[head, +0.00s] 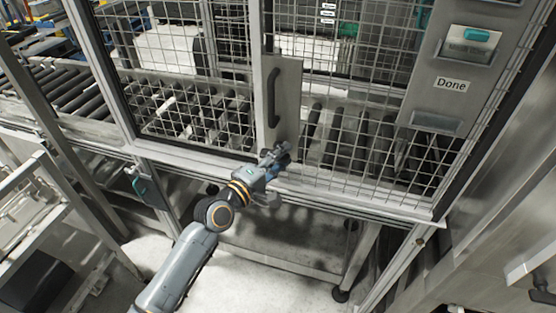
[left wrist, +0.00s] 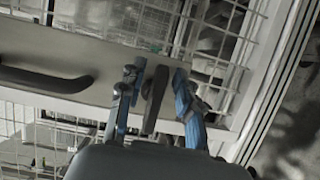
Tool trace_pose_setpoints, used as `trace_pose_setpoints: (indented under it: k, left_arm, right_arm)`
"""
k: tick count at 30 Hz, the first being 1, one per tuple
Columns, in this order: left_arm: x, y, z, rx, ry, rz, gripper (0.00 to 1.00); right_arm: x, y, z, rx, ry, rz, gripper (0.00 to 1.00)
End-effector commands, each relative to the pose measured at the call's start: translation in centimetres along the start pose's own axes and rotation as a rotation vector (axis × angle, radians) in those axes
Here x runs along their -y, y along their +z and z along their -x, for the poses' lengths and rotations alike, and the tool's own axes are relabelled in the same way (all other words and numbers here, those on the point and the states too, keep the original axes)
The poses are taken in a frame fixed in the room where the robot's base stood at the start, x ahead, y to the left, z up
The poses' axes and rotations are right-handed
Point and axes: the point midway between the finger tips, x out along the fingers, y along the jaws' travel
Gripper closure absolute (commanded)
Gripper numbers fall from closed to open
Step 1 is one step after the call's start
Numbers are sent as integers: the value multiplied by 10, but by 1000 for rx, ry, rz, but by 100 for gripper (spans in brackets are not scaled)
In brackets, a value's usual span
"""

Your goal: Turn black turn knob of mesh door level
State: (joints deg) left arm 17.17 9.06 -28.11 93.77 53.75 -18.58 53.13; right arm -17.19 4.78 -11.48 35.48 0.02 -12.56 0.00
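The black turn knob (left wrist: 155,98) shows in the left wrist view as a dark narrow bar on the pale metal strip of the mesh door. There its long side runs roughly across the line of the black door handle (left wrist: 42,78). My left gripper (left wrist: 156,92) is open, with one blue-grey finger on each side of the knob and a visible gap to each. In the head view my left gripper (head: 279,167) is at the lower end of the door's handle plate (head: 286,100) and hides the knob. I do not see my right gripper.
The door's wire mesh (head: 180,95) fronts several dark rollers. A control panel with a "Done" label (head: 451,85) is at upper right. A metal frame (head: 70,200) stands at left. Open floor (head: 235,270) lies below the door.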

Motion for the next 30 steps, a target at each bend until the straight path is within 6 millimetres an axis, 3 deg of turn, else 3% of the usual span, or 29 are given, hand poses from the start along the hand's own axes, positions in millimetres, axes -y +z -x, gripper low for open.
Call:
trace_pose_setpoints:
  k: [5,18,24,30]
  left_arm:
    - [1,-1,18,-2,-1,0,66]
    - [2,0,104,-1,-4,-1,66]
    - [1,0,119,1,-3,0,66]
    - [1,0,120,0,-2,0,66]
  right_arm:
    - [1,0,0,0,-1,-1,72]
    - [2,-1,0,-1,-3,-1,72]
    - [2,-1,0,-1,-3,-1,72]
    - [3,-1,0,-1,-3,-1,72]
